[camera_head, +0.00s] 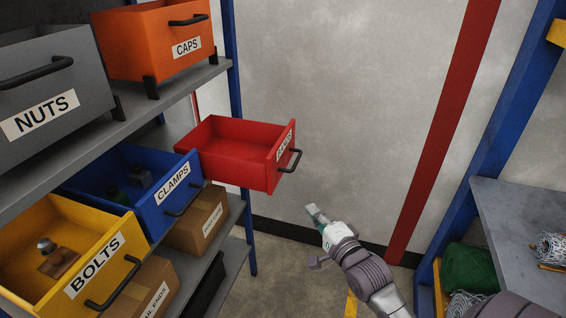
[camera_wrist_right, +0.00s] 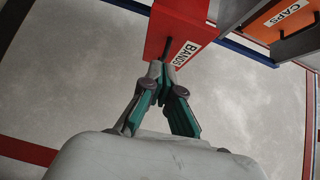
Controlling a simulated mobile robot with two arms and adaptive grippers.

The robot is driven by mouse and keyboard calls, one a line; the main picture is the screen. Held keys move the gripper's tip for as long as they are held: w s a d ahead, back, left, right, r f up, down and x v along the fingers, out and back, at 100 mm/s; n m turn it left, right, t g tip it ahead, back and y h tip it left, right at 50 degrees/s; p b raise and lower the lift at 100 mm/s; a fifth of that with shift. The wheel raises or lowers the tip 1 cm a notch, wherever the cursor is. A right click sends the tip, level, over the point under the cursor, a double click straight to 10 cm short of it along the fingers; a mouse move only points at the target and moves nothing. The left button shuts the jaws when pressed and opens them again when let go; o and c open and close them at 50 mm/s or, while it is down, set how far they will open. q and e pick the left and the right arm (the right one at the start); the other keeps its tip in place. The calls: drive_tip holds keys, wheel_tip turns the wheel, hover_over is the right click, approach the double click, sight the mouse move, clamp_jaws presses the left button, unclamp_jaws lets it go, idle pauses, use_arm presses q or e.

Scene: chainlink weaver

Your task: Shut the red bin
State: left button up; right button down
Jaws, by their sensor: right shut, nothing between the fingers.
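The red bin (camera_head: 240,147) is pulled out from the middle shelf, with its open inside showing empty in the head view. Its front carries a label and a dark handle (camera_head: 290,160). In the right wrist view the red bin (camera_wrist_right: 177,22) is ahead of the fingers, and its label reads BANDS. My right gripper (camera_head: 314,212) is shut and empty, below and to the right of the bin's front in the head view. In the wrist view the right gripper's fingertips (camera_wrist_right: 164,66) appear near the handle; I cannot tell whether they touch. My left gripper is not in view.
A blue CLAMPS bin (camera_head: 158,207) and a yellow BOLTS bin (camera_head: 112,269) stick out on the same shelf. Orange CAPS (camera_head: 150,47) and grey NUTS (camera_head: 60,100) bins stand above. A second rack (camera_head: 520,225) is at the right. Open floor lies between.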

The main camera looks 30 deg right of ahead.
drive_tip(key=r, duration=0.2)
drive_tip(key=p, duration=0.2)
approach(275, 173)
drive_tip(key=w+d, duration=0.3)
drive_tip(key=w, duration=0.1)
drive_tip(key=shift+w+a+p, duration=0.45)
drive_tip(key=shift+w+a, duration=0.15)
drive_tip(key=shift+a, duration=0.2)
drive_tip(key=shift+w+a, duration=0.35)
drive_tip(key=shift+a, duration=0.1)
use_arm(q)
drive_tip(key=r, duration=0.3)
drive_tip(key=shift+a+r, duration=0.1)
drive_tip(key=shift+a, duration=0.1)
use_arm(e)
drive_tip(key=shift+w+f, duration=0.1)
drive_tip(key=shift+f, duration=0.05)
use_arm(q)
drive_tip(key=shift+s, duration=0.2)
